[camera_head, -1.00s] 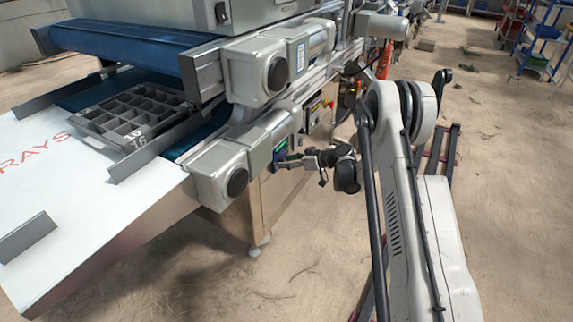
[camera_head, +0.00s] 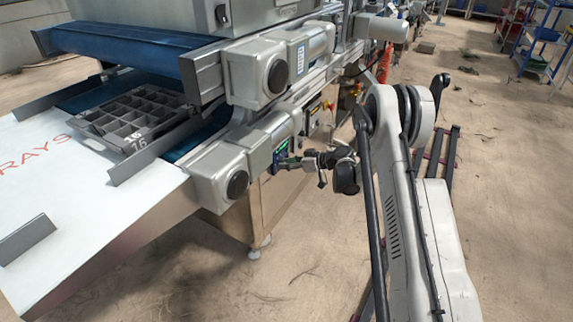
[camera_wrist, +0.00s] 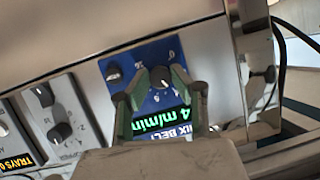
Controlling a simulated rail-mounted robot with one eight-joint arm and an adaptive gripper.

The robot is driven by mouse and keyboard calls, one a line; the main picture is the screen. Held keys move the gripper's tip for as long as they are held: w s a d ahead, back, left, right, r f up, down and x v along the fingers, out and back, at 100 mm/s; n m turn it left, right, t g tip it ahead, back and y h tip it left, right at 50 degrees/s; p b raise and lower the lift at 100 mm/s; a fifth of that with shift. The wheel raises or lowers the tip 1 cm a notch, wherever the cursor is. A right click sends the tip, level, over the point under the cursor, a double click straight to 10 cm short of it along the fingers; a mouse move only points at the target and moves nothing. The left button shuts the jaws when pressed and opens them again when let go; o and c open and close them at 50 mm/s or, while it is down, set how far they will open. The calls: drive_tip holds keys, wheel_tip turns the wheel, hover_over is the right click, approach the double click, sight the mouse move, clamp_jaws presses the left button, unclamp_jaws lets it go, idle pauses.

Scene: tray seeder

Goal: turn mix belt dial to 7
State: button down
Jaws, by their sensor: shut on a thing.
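The mix belt dial (camera_wrist: 159,77) is a dark round knob on a blue panel (camera_wrist: 150,54) in the wrist view. Below it a green-lit display (camera_wrist: 163,119) reads "4 m/min", beside the partly covered "MIX BELT" label (camera_wrist: 178,135). My gripper (camera_wrist: 161,74) has green fingers on both sides of the dial and is shut on it. The exact dial setting is too small to read. In the head view my gripper (camera_head: 287,163) reaches the panel on the machine's side; the dial is hidden there.
A second dark knob (camera_wrist: 113,72) sits left of the dial on the blue panel. A grey panel (camera_wrist: 74,109) with more knobs stands further left. The machine's motor housings (camera_head: 222,170) are close to my gripper. A seed tray (camera_head: 126,143) lies on the belt.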

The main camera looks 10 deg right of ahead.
drive_tip(key=shift+w+d+f+m+g+y, duration=0.1)
drive_tip(key=shift+m+g+y, duration=0.2)
drive_tip(key=shift+m+y, duration=1.2)
drive_tip(key=shift+s+f+m+g+y, duration=0.15)
drive_tip(key=shift+m+g+y, duration=0.3)
drive_tip(key=shift+m, duration=2)
drive_tip(key=shift+w+d+f+m+g+y, duration=0.15)
drive_tip(key=shift+m+y, duration=1)
drive_tip(key=shift+m, duration=0.8)
drive_tip(key=shift+a, duration=0.1)
drive_tip(key=c, duration=1.5)
unclamp_jaws()
drive_tip(key=v, duration=1.2)
